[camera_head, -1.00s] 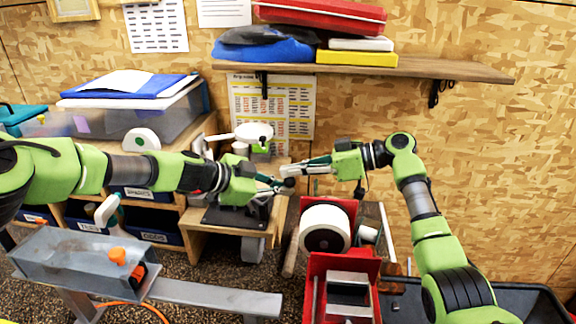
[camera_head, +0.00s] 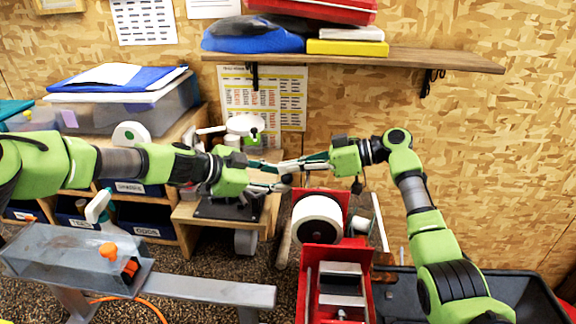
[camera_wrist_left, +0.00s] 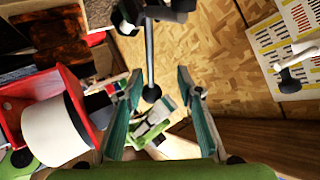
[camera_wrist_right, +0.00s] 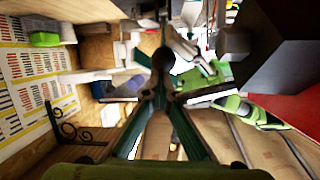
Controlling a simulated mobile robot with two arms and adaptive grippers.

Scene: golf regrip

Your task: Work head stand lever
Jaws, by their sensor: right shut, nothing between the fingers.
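The dark head stand (camera_head: 228,208) sits on a low wooden bench left of centre. A black lever with a ball knob (camera_wrist_left: 151,93) shows in the left wrist view, with the knob between my left fingers in the picture. My left gripper (camera_wrist_left: 160,76) is open, and contact with the lever cannot be told. In the head view my left gripper (camera_head: 280,176) reaches right over the bench. My right gripper (camera_head: 282,167) reaches left, its fingertips close to the left ones. In the right wrist view my right gripper (camera_wrist_right: 160,92) is shut and empty.
A red machine with a white wheel (camera_head: 317,222) stands right of the bench. A grey metal trough (camera_head: 75,258) is front left. A wooden shelf (camera_head: 400,62) hangs above. A black tub (camera_head: 520,290) is front right. A white round-headed fixture (camera_head: 245,125) stands behind the bench.

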